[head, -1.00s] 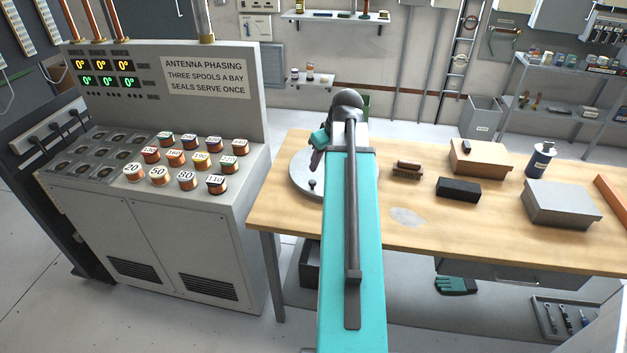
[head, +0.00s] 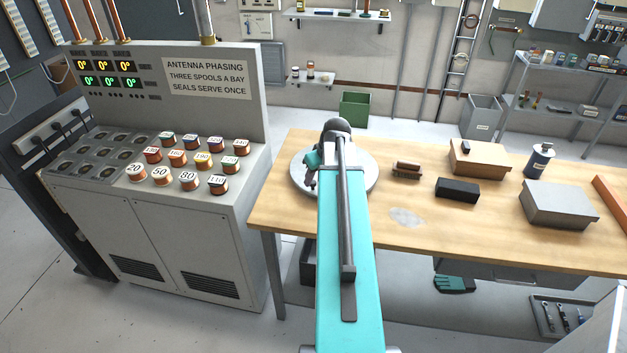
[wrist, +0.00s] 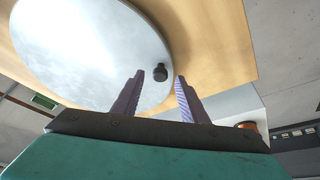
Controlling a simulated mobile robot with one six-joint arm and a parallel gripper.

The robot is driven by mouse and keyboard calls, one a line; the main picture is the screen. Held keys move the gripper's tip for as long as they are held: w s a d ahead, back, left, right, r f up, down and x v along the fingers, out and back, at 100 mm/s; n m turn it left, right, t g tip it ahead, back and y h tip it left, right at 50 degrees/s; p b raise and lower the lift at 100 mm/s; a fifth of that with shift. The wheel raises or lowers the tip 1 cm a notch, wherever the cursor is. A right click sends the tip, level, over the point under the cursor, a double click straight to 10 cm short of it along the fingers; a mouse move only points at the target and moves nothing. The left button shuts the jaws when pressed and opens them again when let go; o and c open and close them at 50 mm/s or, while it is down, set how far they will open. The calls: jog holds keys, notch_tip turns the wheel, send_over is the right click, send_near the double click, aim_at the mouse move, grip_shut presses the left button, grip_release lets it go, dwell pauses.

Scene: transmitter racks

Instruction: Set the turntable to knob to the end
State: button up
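The turntable, a round light-grey disc (head: 362,181), lies on the wooden bench near its left end, partly hidden behind my arm in the head view. In the wrist view the disc (wrist: 85,50) fills the upper left. Its small black knob (wrist: 160,73) stands near the rim. My gripper (wrist: 160,78) is open, with its two ridged fingers apart and nothing held between them.
The wooden bench (head: 440,225) also holds a brush (head: 407,170), a black block (head: 458,189), boxes and a canister (head: 540,160) to the right.

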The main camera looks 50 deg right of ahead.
jog(key=shift+x, duration=1.15)
grip_shut()
jog(key=shift+a, duration=0.45)
jog(key=shift+d, duration=0.45)
